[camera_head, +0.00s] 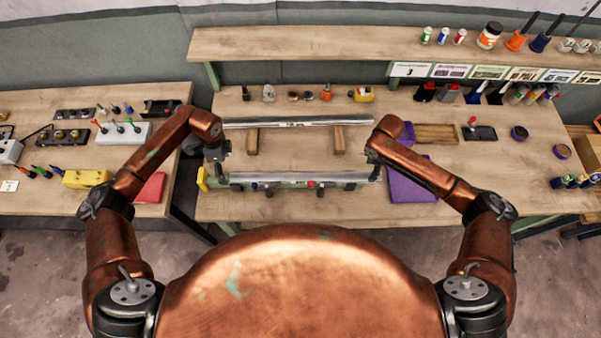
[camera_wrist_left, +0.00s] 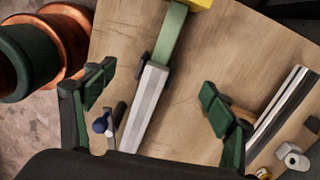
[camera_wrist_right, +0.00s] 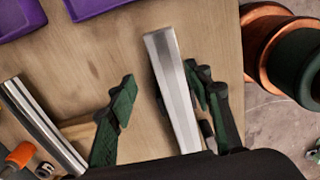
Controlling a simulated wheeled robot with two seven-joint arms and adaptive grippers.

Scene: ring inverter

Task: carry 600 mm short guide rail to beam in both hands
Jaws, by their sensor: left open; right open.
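Two silver bars lie parallel on the bench. The rear one, a shiny grooved rail (camera_head: 298,122), rests across two wooden blocks; it also shows in the left wrist view (camera_wrist_left: 283,108) and right wrist view (camera_wrist_right: 42,125). The nearer, plain flat-sided bar (camera_head: 300,176) sits at a green fixture with knobs. I cannot tell for certain which is the short guide rail. My left gripper (camera_head: 216,154) is open at the left end of the nearer bar (camera_wrist_left: 147,105). My right gripper (camera_head: 374,156) is open at its right end (camera_wrist_right: 172,85). Neither grips it.
Purple trays (camera_head: 408,190) lie right of my right gripper. Small tools and bottles line the bench back, under a shelf (camera_head: 300,43). A red item (camera_head: 151,187) and yellow box (camera_head: 87,178) are on the left bench. Bare wood lies between the wooden blocks.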

